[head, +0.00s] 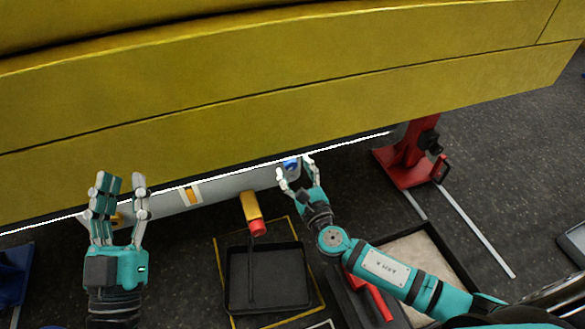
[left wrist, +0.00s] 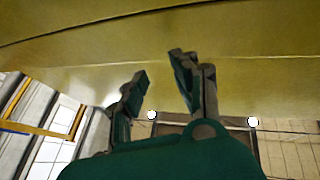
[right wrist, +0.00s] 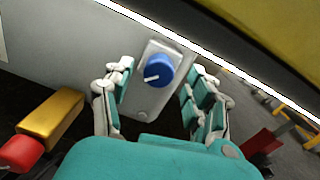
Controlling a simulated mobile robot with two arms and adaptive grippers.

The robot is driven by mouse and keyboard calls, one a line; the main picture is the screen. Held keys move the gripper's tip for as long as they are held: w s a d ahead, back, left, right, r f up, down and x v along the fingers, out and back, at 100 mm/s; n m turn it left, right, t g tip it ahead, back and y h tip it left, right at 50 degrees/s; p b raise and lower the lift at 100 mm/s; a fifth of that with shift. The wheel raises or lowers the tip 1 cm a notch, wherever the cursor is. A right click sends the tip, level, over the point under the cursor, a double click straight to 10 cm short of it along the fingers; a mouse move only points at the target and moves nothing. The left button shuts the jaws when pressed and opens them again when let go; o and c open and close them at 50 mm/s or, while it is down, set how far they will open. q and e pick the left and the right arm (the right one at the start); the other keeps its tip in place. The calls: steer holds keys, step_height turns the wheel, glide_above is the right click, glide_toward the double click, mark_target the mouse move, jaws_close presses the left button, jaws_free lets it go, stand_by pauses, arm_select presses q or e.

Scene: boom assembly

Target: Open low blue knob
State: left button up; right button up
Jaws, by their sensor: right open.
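The low blue knob (right wrist: 158,70) sits on a grey plate (right wrist: 150,106) on the grey cylindrical body under the yellow boom. A white mark shows on the knob's face. In the head view the knob (head: 291,164) is small, just beyond my right gripper (head: 295,170). In the right wrist view my right gripper (right wrist: 155,88) is open, with its fingers on either side of the knob; I cannot tell whether they touch it. My left gripper (head: 120,184) is open and empty at the left, below the boom. In the left wrist view my left gripper (left wrist: 160,70) faces the boom's yellow surface.
The yellow boom (head: 300,80) spans the top. A yellow handle with a red end (head: 256,222) juts from the grey cylinder (head: 222,186) left of the right gripper. A black tray (head: 268,278) lies on the floor below. A red stand (head: 410,160) is at the right.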

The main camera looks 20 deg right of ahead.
steer(key=shift+w+a, duration=0.1)
steer(key=shift+w, duration=0.8)
steer(key=shift+c, duration=0.3)
steer(key=c, duration=1.1)
